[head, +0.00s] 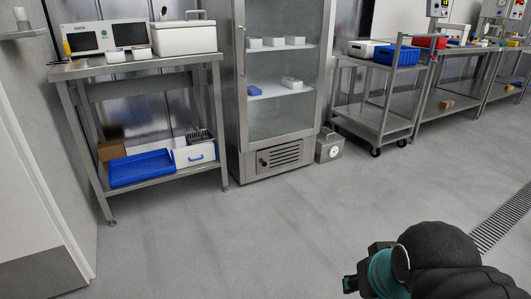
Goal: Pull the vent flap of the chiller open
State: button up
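The chiller (236,120) is a tall steel cabinet with a glass door, standing at the back, centre of the head view. Its vent flap (284,155) is a slatted panel low on the front, just above the floor. It looks flush with the base, so it appears shut. A small dark recess or catch (263,162) sits at the left of the slats. My gripper (351,284) is at the bottom right, far in front of the chiller and touching nothing that I can see. Only dark parts beside a teal band show; its fingers cannot be made out.
A steel table (140,65) with a blue tray (141,168) on its lower shelf stands left of the chiller. A small grey metal box (329,147) is on the floor to its right, beside a wheeled cart (372,110). A floor drain (502,222) lies right. The floor ahead is clear.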

aim_at(273, 158)
jog(key=i, duration=1.65)
jog(key=z, duration=1.8)
jog(key=i, duration=1.1)
jog(key=u, duration=2.8)
